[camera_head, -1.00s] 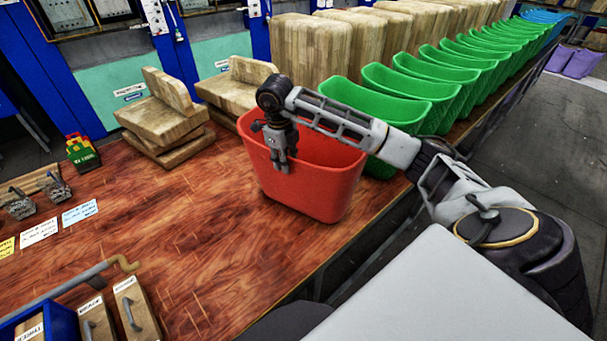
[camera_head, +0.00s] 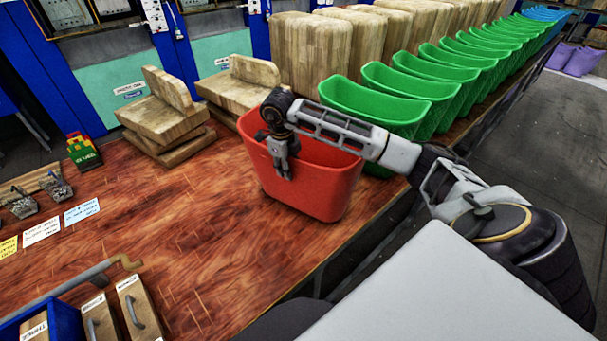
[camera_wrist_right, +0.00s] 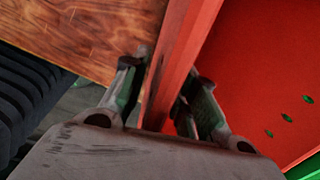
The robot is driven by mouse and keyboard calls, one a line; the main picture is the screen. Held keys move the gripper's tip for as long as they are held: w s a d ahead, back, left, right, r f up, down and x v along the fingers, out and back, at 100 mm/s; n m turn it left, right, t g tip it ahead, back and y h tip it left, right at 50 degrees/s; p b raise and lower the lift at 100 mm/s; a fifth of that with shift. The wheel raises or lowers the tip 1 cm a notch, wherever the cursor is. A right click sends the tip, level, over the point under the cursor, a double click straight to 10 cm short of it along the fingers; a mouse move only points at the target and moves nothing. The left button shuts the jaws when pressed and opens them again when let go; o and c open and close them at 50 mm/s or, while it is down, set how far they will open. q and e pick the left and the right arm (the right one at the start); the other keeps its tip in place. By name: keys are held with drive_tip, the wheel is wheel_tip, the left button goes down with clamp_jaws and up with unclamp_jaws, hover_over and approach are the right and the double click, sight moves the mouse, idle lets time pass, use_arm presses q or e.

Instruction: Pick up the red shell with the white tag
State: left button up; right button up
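The red shell (camera_head: 313,185), a deep open-topped bin, stands upright on the wooden table's right edge. I see no white tag on it in either view. My right gripper (camera_head: 283,168) reaches down at the shell's near-left rim. In the right wrist view, the fingers (camera_wrist_right: 165,85) straddle the red wall (camera_wrist_right: 180,60), one on each side. They look open around it; contact is not clear. The shell's interior (camera_wrist_right: 265,60) shows to the right there. My left gripper is not in view.
Green shells (camera_head: 380,105) stand in a long row behind the red one, the first close to it. Wooden blocks (camera_head: 160,115) lie to its left. Drawers and a blue box (camera_head: 65,320) are at front left. The table's middle (camera_head: 160,215) is clear.

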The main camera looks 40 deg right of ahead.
clamp_jaws()
drive_tip(key=shift+r, duration=0.2)
idle(0.3)
drive_tip(key=shift+r+p, duration=2)
drive_tip(key=shift+r, duration=2.85)
